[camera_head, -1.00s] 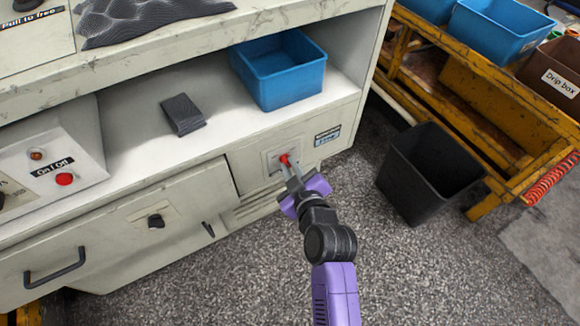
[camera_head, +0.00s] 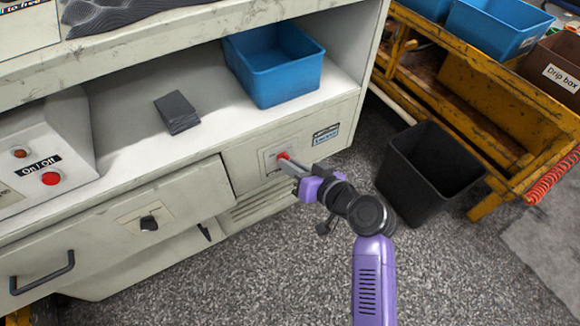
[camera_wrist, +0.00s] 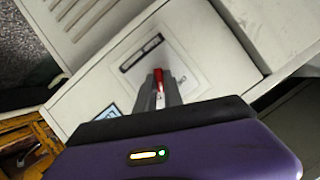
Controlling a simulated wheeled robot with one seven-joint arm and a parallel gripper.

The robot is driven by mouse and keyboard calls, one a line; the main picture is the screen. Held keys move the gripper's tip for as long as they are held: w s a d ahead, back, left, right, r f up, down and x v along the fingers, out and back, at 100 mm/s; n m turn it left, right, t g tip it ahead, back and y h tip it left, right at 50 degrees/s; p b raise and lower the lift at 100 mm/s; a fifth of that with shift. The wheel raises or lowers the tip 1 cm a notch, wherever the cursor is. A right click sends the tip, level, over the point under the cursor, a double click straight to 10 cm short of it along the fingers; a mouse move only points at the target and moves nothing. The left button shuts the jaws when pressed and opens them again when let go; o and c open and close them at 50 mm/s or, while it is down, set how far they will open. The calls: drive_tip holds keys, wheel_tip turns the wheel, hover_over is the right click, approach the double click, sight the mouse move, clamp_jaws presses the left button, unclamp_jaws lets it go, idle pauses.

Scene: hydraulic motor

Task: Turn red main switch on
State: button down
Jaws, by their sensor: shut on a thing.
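The red main switch (camera_head: 283,156) sits on a light square plate (camera_head: 270,160) on the front of the white cabinet, just below the shelf edge. In the wrist view the red switch (camera_wrist: 158,75) shows between the fingertips of my gripper (camera_wrist: 160,92). My gripper (camera_head: 291,166) is shut on the switch, coming in from the lower right in the head view. The fingers hide part of the switch, so its exact angle is hard to read. A dark slot-like bar (camera_wrist: 142,52) shows on the plate beside the switch.
A control box with a red On/Off button (camera_head: 51,179) stands left on the shelf. A blue bin (camera_head: 270,80) and a dark block (camera_head: 177,112) rest on the shelf. A black bin (camera_head: 415,190) and a yellow cart (camera_head: 460,90) stand right. The floor below is clear.

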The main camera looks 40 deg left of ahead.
drive_tip(key=shift+w+f+m+g+y+b, duration=0.15)
drive_tip(key=shift+m+g+y+b, duration=0.5)
drive_tip(key=shift+m, duration=0.65)
drive_tip(key=c, duration=1.5)
unclamp_jaws()
drive_tip(key=shift+o, duration=0.2)
drive_tip(key=shift+d, duration=0.1)
drive_tip(key=p+v, duration=0.2)
drive_tip(key=v, duration=0.5)
drive_tip(key=shift+d, duration=0.35)
